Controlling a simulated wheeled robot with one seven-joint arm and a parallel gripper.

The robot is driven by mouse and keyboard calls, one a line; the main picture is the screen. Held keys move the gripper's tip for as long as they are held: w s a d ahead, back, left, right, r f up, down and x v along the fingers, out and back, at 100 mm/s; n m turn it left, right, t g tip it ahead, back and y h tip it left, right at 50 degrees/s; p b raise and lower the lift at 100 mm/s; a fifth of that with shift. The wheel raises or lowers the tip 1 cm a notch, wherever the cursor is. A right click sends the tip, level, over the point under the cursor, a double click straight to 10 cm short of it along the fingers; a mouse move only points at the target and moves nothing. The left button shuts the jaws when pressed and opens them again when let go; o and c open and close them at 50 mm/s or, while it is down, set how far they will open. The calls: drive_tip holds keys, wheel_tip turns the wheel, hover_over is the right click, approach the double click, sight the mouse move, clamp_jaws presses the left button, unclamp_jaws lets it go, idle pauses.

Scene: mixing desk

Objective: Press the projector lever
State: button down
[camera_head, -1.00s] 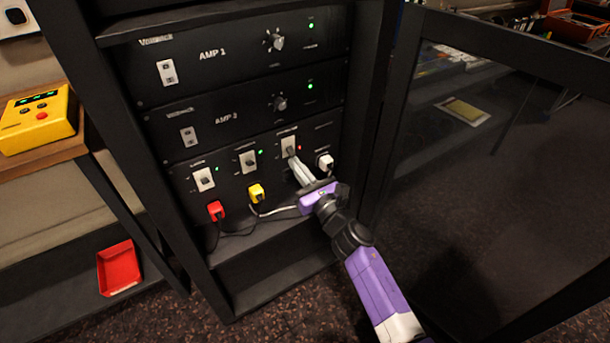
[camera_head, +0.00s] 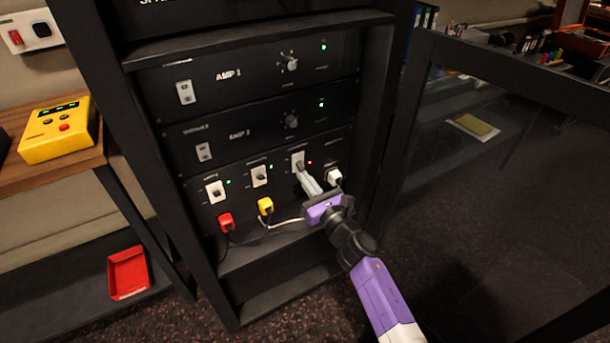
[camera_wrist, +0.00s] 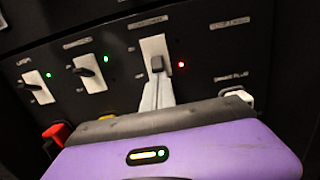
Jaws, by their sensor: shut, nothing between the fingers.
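The bottom rack panel has three white lever plates in a row. The right-hand lever (camera_head: 298,158) has a small red light beside it; its label is too blurred to read. In the wrist view this lever (camera_wrist: 157,63) has a dark knob on its plate. My gripper (camera_head: 302,170) is shut and empty, with its fingertips at the lower part of that plate. In the wrist view the fingertips (camera_wrist: 158,84) lie just below the knob; I cannot tell whether they touch it. The left lever (camera_head: 215,192) and middle lever (camera_head: 259,175) have green lights.
Red (camera_head: 225,222), yellow (camera_head: 265,206) and white (camera_head: 335,176) plugs sit below the levers, with cables. Two amplifiers (camera_head: 228,76) are above. An open rack door (camera_head: 420,110) stands at the right. A yellow box (camera_head: 55,135) is on the left-hand desk, a red tray (camera_head: 128,273) below.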

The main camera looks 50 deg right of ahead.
drive_tip(key=shift+s+r+g+p, duration=0.1)
drive_tip(key=shift+r+g+p, duration=0.3)
drive_tip(key=shift+p, duration=1.45)
drive_tip(key=g+p, duration=0.1)
drive_tip(key=p, duration=0.3)
drive_tip(key=r+p, duration=0.1)
drive_tip(key=p, duration=0.4)
drive_tip(key=shift+s+g+y, duration=0.2)
drive_tip(key=shift+g+y, duration=0.1)
drive_tip(key=shift+g, duration=0.1)
drive_tip(key=g+p, duration=0.1)
drive_tip(key=p, duration=0.1)
drive_tip(key=shift+s+a+p, duration=0.1)
drive_tip(key=shift+p, duration=0.2)
drive_tip(key=shift+r+p, duration=0.3)
drive_tip(key=shift+p, duration=0.9)
drive_tip(key=shift+s+f, duration=0.1)
drive_tip(key=shift+f, duration=0.05)
